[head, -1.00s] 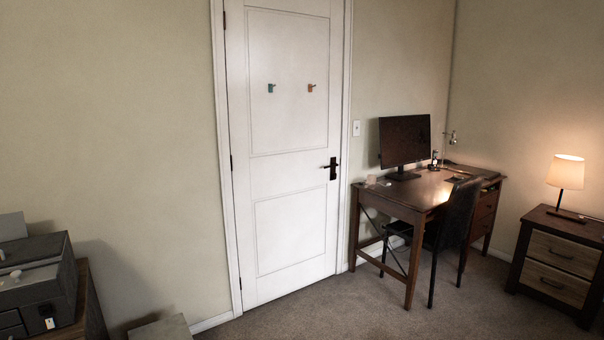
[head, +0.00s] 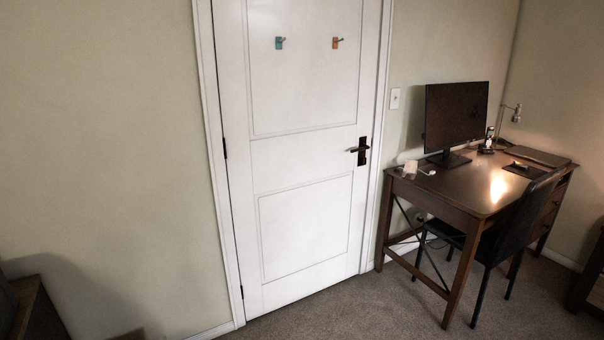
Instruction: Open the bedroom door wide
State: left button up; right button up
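The white bedroom door (head: 303,160) stands shut in its white frame, in the middle of the head view. Its dark lever handle (head: 360,150) is on the right side of the door, with the lever pointing left. Hinges show along the door's left edge. Two small hooks, one teal (head: 280,43) and one orange (head: 337,42), are on the upper panel. Neither of my grippers is in view.
A wooden desk (head: 455,200) with a monitor (head: 455,118) stands right of the door, close to its frame. A dark chair (head: 520,220) is at the desk. Carpet (head: 350,310) before the door is clear. Dark furniture (head: 35,305) stands at lower left.

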aim_at(296, 82)
jog(key=i+j, duration=0.15)
jog(key=i, duration=0.65)
jog(key=i+j, duration=0.15)
jog(key=i, duration=0.65)
